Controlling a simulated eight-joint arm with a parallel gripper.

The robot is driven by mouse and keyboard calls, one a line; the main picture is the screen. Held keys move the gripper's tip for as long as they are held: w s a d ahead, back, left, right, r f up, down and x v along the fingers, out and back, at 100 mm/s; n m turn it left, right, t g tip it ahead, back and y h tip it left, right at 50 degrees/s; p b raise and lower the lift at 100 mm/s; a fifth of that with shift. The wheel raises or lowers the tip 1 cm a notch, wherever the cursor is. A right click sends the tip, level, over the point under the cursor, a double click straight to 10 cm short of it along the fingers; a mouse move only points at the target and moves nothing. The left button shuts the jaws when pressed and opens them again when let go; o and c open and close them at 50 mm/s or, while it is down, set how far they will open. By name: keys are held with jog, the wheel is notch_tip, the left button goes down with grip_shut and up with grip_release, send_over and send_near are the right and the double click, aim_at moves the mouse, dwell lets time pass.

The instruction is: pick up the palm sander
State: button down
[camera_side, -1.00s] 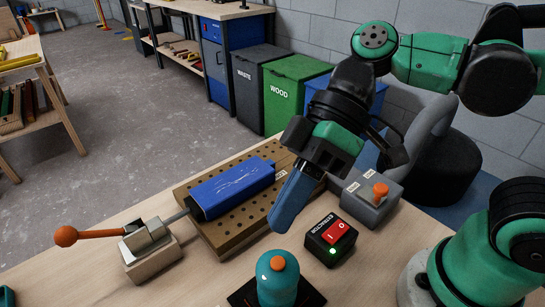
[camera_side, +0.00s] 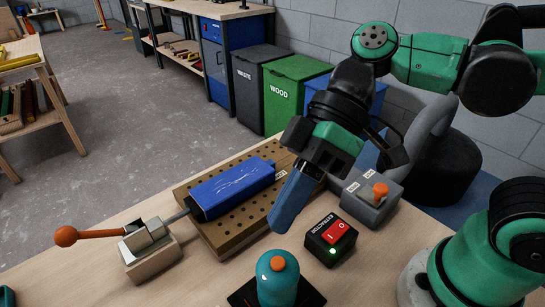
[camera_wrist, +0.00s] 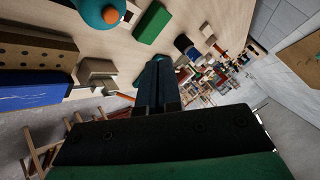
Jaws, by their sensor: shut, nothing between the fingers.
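The palm sander (camera_side: 277,280) is a teal rounded body with an orange knob on top. It stands upright on a dark square pad at the front of the bench, cut off by the lower edge of the side view. In the wrist view the sander (camera_wrist: 97,12) shows only partly at the top edge. My gripper (camera_side: 281,222) points down and left above the bench, behind the sander in the side view and apart from it. Its long blue-grey fingers are shut with nothing between them. They also show in the wrist view (camera_wrist: 153,75).
A blue batten (camera_side: 232,190) lies on a perforated board (camera_side: 229,237). A clamp with an orange handle (camera_side: 97,234) is at left. The extractor switch box (camera_side: 331,239) and a grey box with an orange knob (camera_side: 372,197) stand right of my gripper. A green block (camera_wrist: 152,22) lies on the bench.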

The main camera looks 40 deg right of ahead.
jog(key=c, duration=1.5)
grip_release()
jog(key=o, duration=1.5)
